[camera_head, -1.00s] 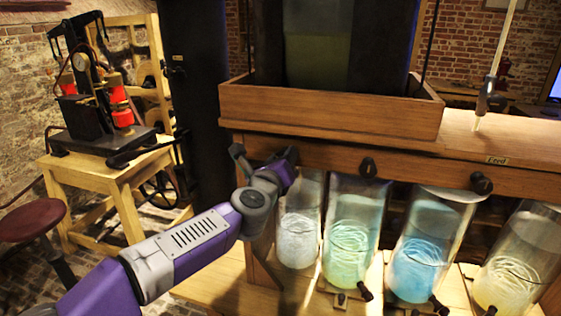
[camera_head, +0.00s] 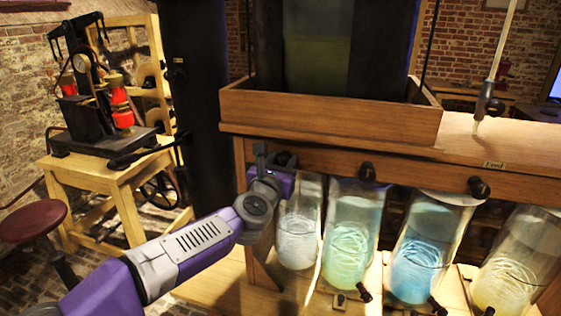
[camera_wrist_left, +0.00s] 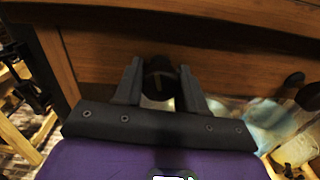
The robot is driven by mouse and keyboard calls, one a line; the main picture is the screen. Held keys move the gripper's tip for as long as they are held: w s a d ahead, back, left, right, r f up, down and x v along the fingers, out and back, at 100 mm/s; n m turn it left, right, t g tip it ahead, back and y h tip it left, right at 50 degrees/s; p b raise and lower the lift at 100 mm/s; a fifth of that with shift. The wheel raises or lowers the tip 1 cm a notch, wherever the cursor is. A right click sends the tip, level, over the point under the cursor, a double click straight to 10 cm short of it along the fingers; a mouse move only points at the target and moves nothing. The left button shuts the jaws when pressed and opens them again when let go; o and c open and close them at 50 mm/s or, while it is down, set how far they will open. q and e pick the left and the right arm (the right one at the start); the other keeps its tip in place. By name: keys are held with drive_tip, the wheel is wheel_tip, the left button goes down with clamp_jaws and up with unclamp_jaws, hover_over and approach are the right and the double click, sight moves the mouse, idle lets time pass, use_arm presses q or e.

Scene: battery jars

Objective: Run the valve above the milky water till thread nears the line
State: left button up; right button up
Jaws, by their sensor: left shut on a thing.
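The jar of milky, whitish water (camera_head: 296,238) is the leftmost in the row under the wooden beam. The dark round valve knob (camera_wrist_left: 158,80) above it sits between my left gripper's two fingers (camera_wrist_left: 160,86), with a pale mark on its face. My left gripper (camera_head: 274,158) is shut on this knob at the beam's front. In the head view the gripper partly covers the knob and the jar's top. I cannot make out a thread or a line on the milky jar clearly. My right gripper is not in view.
Green (camera_head: 346,245), blue (camera_head: 420,265) and yellowish (camera_head: 505,285) jars stand to the right, with valve knobs (camera_head: 367,172) above. A wooden trough (camera_head: 330,118) sits above the beam. A stool (camera_head: 32,220) and a pump table (camera_head: 110,170) are at left.

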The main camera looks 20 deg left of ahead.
use_arm(q)
drive_tip(key=m+p, duration=0.1)
drive_tip(key=m, duration=0.2)
drive_tip(key=shift+m, duration=0.4)
drive_tip(key=o, duration=1.2)
drive_tip(key=shift+s, duration=0.15)
drive_tip(key=shift+s+a+b, duration=0.1)
drive_tip(key=shift+s+b, duration=0.75)
drive_tip(key=shift+s, duration=1.55)
